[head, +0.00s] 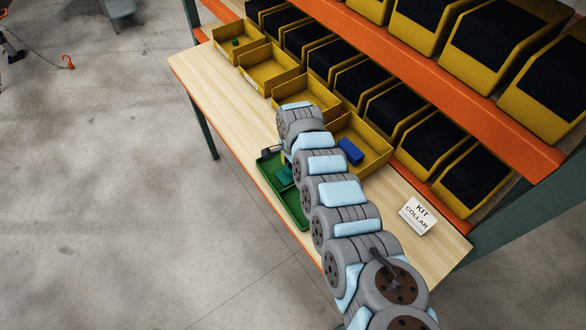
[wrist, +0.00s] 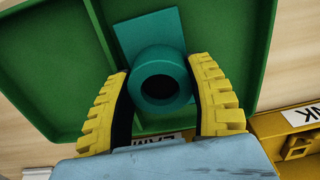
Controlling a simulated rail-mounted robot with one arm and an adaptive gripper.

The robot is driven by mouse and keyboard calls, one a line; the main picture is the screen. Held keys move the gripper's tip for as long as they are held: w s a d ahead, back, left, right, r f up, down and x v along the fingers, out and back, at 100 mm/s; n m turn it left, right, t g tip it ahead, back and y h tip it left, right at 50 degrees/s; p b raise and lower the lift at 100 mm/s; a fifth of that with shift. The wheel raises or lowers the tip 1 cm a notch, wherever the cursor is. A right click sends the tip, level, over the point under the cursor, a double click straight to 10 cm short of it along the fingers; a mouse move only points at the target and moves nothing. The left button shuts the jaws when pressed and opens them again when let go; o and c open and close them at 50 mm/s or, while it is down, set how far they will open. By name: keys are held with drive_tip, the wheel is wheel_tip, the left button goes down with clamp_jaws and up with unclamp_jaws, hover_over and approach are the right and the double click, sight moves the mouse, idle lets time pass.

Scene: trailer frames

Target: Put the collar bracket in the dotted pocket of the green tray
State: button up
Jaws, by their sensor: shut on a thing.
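The collar bracket (wrist: 149,35) is teal, a round ring with a dark bore on a flat rectangular plate. My gripper (wrist: 160,75) has its yellow fingers on either side of the ring and is shut on it. The green tray (wrist: 225,30) lies behind the bracket in the wrist view, with a divider ridge at left. I cannot tell whether the plate touches the tray floor. In the head view the green tray (head: 303,221) is partly hidden by my arm, and the bracket (head: 284,177) shows over its far part. No dots can be made out in either view.
Yellow bins line the back of the bench; one (head: 372,147) holds a blue block (head: 350,151), another a small green part (head: 235,42). A "KIT COLLAR" card (head: 418,214) stands at right. The bench's left end is clear. An orange shelf (head: 470,108) runs above.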

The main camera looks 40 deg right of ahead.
drive_tip(key=shift+f, duration=0.25)
drive_tip(key=o, duration=1.2)
wheel_tip(320, 180, up, 6)
drive_tip(key=shift+w+p, duration=0.1)
drive_tip(key=shift+p, duration=0.3)
drive_tip(key=shift+r, duration=3.1)
